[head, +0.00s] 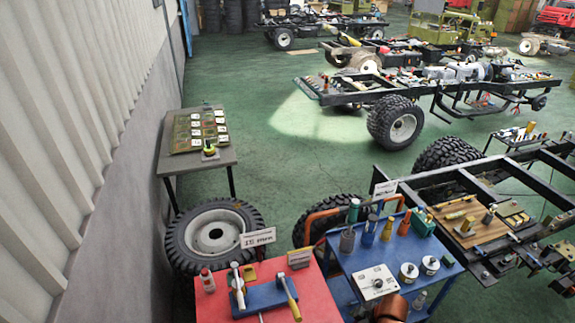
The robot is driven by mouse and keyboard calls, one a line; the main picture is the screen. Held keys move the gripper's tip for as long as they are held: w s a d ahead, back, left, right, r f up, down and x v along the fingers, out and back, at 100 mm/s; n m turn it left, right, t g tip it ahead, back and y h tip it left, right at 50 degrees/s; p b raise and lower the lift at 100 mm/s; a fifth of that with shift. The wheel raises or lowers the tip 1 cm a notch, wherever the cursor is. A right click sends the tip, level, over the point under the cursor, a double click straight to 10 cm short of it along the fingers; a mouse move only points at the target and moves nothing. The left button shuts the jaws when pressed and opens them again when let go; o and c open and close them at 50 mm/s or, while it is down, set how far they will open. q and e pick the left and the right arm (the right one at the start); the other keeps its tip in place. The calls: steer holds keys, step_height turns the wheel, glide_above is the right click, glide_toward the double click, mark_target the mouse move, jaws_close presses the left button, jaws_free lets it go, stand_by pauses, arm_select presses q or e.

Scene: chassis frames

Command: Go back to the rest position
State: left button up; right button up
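The task names no object. Closest to me at the bottom is a red table top (325,312) with a blue tool holder (262,298), a hammer-like tool (238,285) and a small red-and-white bottle (207,280). To its right stands a blue cart (345,262) with bottles, cans and a white box (376,282) on it.
A grey table (170,163) with a board of cards stands by the left wall (60,150). A loose wheel (213,235) lies before it. Vehicle chassis frames (480,180) fill the right and back. Green floor (290,150) is clear in the middle.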

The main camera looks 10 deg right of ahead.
steer(key=s+a+r+m+t, duration=0.2)
steer(key=s+a+m, duration=0.15)
steer(key=a, duration=0.35)
steer(key=s+d+m+g+h, duration=0.1)
steer(key=s+d+m+h, duration=0.5)
steer(key=s+d, duration=0.6)
step_height(320, 180, down, 40)
steer(key=s+a+g+y+b, duration=0.2)
steer(key=b, duration=0.9)
steer(key=s+f+b, duration=0.5)
steer(key=s+f, duration=0.5)
steer(key=f, duration=0.4)
steer(key=s+f+g+b, duration=0.1)
steer(key=s+f+b, duration=0.4)
steer(key=s+f, duration=0.5)
step_height(320, 180, down, 4)
steer(key=shift+s+f+n, duration=0.1)
steer(key=shift+s+n, duration=0.05)
steer(key=shift+n, duration=0.2)
